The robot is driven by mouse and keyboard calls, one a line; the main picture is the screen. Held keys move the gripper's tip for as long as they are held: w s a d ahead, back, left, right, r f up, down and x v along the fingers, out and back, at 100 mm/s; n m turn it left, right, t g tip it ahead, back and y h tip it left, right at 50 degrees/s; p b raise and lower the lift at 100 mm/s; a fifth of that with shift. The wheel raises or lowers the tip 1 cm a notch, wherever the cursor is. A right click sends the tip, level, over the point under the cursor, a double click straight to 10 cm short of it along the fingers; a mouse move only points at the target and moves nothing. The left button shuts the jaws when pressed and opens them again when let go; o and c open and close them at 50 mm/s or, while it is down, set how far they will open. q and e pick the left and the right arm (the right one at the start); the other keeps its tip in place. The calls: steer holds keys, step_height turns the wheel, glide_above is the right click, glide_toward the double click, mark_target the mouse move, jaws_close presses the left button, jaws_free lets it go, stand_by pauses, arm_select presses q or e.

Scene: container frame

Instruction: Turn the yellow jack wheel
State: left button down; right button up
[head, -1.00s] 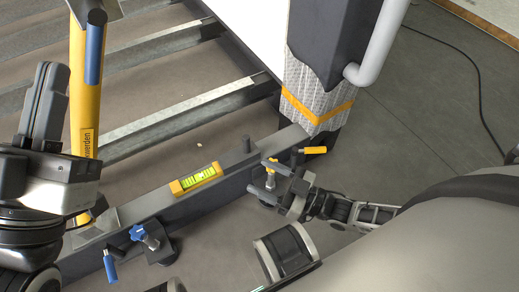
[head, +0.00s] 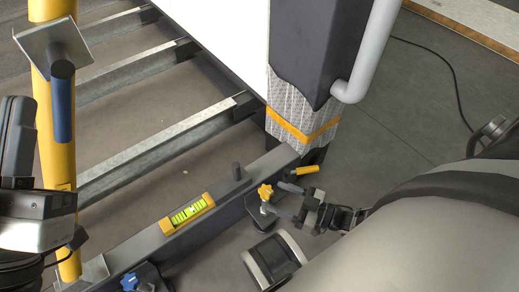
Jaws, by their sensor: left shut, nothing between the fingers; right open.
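The yellow jack wheel (head: 265,192) is a small star-shaped knob on top of a dark jack beside the grey beam (head: 150,245), near the foot of the wrapped post. My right gripper (head: 280,199) reaches in from the right. Its two fingers are open and point toward the wheel, one behind and one in front. The wheel is at or just beyond the fingertips; I cannot tell whether they touch it. My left gripper (head: 70,240) is at the left edge, partly cut off, shut and empty, away from the wheel.
A yellow handle (head: 305,170) sticks out behind my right gripper. A yellow level (head: 187,213) lies on the beam. A blue wheel (head: 129,282) is at the bottom left. A yellow post (head: 55,150) stands close to my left gripper. A cable (head: 450,75) lies on the floor.

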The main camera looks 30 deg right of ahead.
mark_target(260, 187)
steer(key=x, duration=0.6)
steer(key=shift+b, duration=0.35)
arm_select(q)
steer(key=shift+s+d+r+m+h, duration=0.1)
steer(key=shift+s+r+m+h, duration=0.15)
steer(key=shift+r+m+h, duration=0.4)
steer(key=shift+s+d+r+m+h, duration=0.1)
steer(key=shift+s+r+m+h, duration=0.1)
steer(key=shift+r+m+h, duration=0.45)
arm_select(e)
steer(key=shift+w+a, duration=0.25)
steer(key=shift+w, duration=0.15)
arm_select(q)
steer(key=shift+f+m, duration=0.2)
steer(key=shift+m, duration=0.1)
